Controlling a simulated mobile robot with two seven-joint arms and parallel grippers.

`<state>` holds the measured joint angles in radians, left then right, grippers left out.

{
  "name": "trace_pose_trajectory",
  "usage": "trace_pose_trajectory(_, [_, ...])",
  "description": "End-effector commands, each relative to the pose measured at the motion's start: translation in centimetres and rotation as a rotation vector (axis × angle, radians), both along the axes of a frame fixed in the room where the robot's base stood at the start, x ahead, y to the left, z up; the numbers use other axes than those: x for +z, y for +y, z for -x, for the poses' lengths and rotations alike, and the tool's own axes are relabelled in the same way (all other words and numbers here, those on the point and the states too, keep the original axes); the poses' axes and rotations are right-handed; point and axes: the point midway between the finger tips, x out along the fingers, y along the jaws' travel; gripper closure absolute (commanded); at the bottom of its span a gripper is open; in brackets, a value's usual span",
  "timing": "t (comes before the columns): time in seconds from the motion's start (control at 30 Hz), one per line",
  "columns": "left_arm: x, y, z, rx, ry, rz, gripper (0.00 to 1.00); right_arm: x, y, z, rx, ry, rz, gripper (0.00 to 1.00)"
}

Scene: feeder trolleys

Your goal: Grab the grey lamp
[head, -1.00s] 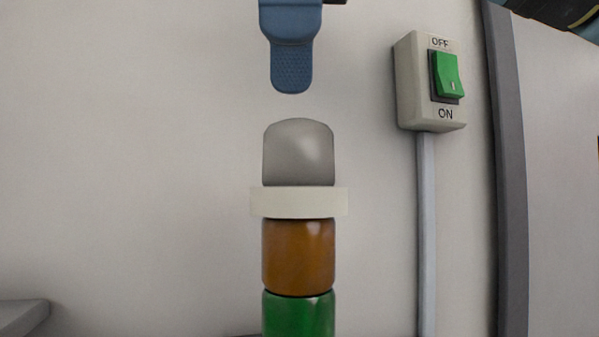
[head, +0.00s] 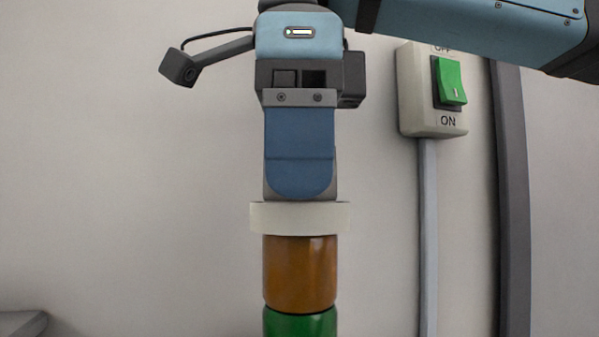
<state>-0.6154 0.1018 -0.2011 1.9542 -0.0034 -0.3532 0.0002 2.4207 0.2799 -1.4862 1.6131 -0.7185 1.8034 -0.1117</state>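The grey lamp (head: 332,194) tops a stacked light column in the head view, above a whitish ring (head: 300,218), an amber section (head: 300,272) and a green section (head: 300,323). My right gripper (head: 300,182) points straight down over the lamp. Its near blue finger covers most of the lamp, leaving only thin grey edges and lower corners showing. The fingertip ends just above the whitish ring. The far finger is hidden, so I cannot tell whether the fingers press on the lamp. My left gripper is not in view.
A switch box (head: 408,95) with a green rocker marked OFF and ON is on the right, above a vertical conduit (head: 428,240). A dark grey upright (head: 511,200) stands further right. A grey ledge (head: 20,324) shows at the lower left. The wall left of the column is clear.

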Motion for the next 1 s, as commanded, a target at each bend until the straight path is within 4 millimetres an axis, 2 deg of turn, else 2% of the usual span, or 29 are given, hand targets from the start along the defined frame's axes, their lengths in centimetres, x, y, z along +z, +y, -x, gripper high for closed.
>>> trace_pose_trajectory(0.03, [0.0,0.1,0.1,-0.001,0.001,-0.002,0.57,0.0,0.0,0.0,0.0,0.0,0.0,0.29])
trace_pose_trajectory(0.2, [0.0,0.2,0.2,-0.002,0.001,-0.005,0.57,0.0,0.0,0.0,0.0,0.0,0.0,0.68])
trace_pose_trajectory(0.47, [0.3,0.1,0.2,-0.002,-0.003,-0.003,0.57,0.1,0.0,0.0,0.0,0.0,0.0,0.68])
trace_pose_trajectory(0.63, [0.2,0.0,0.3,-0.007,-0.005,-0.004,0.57,0.9,0.1,0.0,0.0,-0.001,-0.001,0.68])
trace_pose_trajectory(0.77, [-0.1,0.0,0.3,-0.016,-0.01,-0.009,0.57,2.7,0.1,0.0,0.0,0.0,-0.003,0.68])
trace_pose_trajectory(1.0, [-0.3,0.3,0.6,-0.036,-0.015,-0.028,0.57,7.4,0.1,0.0,0.0,0.001,-0.002,0.68])
